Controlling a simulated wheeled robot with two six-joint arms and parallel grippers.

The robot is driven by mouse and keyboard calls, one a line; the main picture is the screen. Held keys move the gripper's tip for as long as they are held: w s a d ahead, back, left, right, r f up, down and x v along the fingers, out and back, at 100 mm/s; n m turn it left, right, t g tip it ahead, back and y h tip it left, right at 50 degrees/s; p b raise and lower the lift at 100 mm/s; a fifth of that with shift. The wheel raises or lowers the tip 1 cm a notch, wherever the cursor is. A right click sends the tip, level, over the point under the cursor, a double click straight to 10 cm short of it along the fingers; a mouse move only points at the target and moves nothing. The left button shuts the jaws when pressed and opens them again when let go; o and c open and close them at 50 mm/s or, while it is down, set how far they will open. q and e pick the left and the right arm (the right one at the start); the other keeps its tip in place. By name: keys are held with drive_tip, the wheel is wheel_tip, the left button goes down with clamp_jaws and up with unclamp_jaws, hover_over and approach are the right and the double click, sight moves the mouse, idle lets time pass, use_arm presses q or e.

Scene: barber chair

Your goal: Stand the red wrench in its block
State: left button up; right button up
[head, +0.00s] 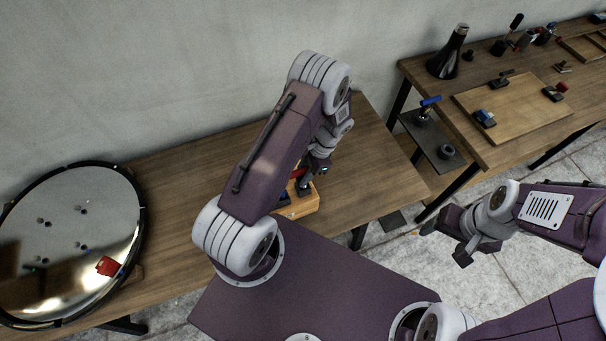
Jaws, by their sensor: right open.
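A small wooden block (300,206) sits near the front edge of the long wooden bench, just below my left gripper. A bit of red (296,174), perhaps the red wrench, shows above the block between my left arm link and gripper; most of it is hidden. My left gripper (306,187) points down at the block, and I cannot tell whether its fingers are shut on the red piece. I cannot tell whether the red piece stands in the block. My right gripper (449,242) is open and empty over the floor at the right.
A round shiny disc (60,240) with a red piece (108,266) on it is at the left. A small dark shelf (435,138) holds a blue-handled tool (428,104). A second bench (490,150) carries a board (528,110) and several small items. The bench (370,165) right of the block is clear.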

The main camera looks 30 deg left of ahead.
use_arm(q)
drive_tip(key=shift+o, duration=1.4)
drive_tip(key=shift+w+r, duration=0.1)
drive_tip(key=shift+r, duration=0.1)
drive_tip(key=b+v, duration=0.2)
drive_tip(key=v, duration=0.6)
drive_tip(key=shift+d+b, duration=0.15)
drive_tip(key=shift+b, duration=0.15)
drive_tip(key=shift+r, duration=0.35)
